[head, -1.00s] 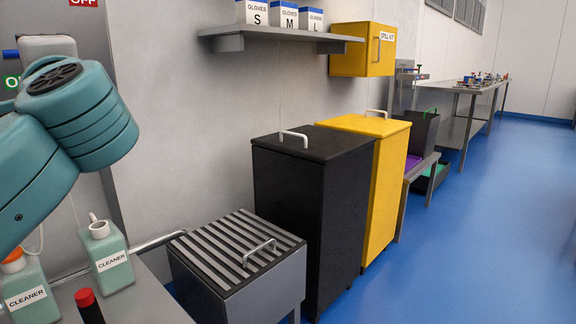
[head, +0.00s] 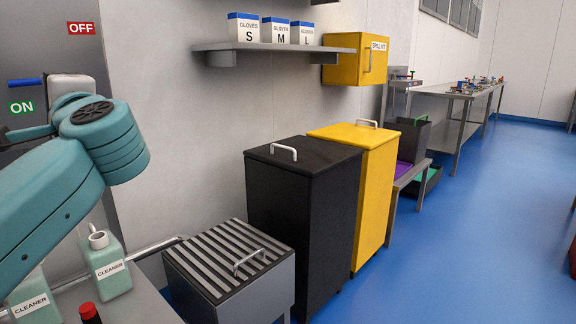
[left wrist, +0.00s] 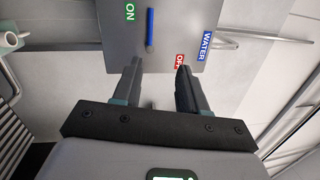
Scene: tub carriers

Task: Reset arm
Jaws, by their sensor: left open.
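My left arm comes in from the left in the head view, with its gripper out of sight there. In the left wrist view my left gripper (left wrist: 158,82) is open and empty, its two fingers apart. It points toward a grey panel (left wrist: 105,50) with a blue lever (left wrist: 150,30), a green ON label (left wrist: 130,11) and a red OFF label (left wrist: 180,61). The lever is beyond the fingertips; I cannot tell how far. In the head view the panel (head: 45,52) stands behind my arm. My right gripper is in no view.
Cleaner bottles (head: 106,265) stand on a bench at lower left. A slatted grey box (head: 228,262), a black bin (head: 300,215) and a yellow bin (head: 375,205) line the wall. A shelf (head: 262,49) holds glove boxes.

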